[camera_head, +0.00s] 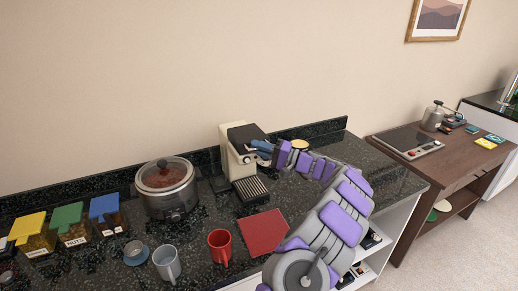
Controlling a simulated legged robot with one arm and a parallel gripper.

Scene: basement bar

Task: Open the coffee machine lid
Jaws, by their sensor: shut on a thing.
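The coffee machine (229,150) is cream and black and stands upright on the dark counter, near the back wall. Its dark lid (243,132) is on top, and how far it is raised is too small to tell. My arm reaches in from the lower right. My gripper (256,147) is at the machine's upper right side, shut at the lid's edge. The exact contact is small and partly hidden by the fingers. A slatted drip tray (250,189) shows low on the machine's front.
A glass-lidded cooker (167,187) stands left of the machine. A red mug (220,247), a grey mug (167,263) and a red mat (263,232) lie in front. Colour-lidded containers (70,224) are at left. A brown table (446,165) stands at right.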

